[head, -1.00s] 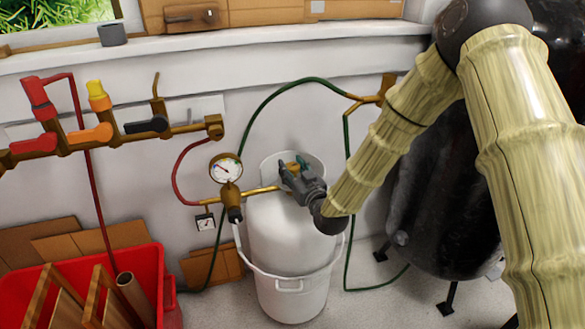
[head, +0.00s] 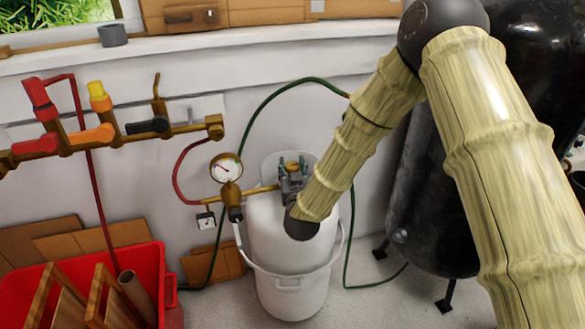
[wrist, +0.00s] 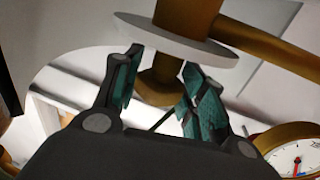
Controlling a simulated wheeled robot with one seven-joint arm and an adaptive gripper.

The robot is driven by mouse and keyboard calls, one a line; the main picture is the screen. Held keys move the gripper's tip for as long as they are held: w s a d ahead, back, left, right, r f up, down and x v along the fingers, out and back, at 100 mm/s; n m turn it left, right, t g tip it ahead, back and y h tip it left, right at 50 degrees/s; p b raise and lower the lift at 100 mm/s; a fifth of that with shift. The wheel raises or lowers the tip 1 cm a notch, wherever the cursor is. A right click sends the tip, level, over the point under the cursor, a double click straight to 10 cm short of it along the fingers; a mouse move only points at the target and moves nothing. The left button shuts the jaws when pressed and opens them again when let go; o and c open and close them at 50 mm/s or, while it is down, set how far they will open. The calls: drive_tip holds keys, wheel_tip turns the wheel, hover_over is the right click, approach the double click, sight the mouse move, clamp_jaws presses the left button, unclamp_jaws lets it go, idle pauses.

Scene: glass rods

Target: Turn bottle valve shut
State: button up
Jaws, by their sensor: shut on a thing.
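The white gas bottle (head: 290,235) stands upright in a white bucket-like holder. Its brass valve (head: 292,167) is at the top and partly hidden by my gripper. My gripper (head: 293,161) is over the top of the bottle, its teal-padded fingers on either side of the brass valve. In the wrist view, the fingers (wrist: 165,90) stand around a brass part (wrist: 160,82) below a pale disc (wrist: 175,38). My gripper is shut on the valve; the exact contact is hard to see.
A round gauge (head: 226,169) on a brass regulator (head: 231,196) is just left of the bottle. Red and green hoses run nearby. A black tank (head: 430,215) stands to the right, a red crate (head: 170,290) at lower left. A valve manifold (head: 190,129) is on the wall.

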drive_tip(key=o, duration=1)
drive_tip(key=shift+d, duration=0.1)
drive_tip(key=shift+o, duration=0.2)
drive_tip(key=s+d, duration=0.1)
drive_tip(key=s, duration=1.1)
drive_tip(key=shift+d, duration=0.1)
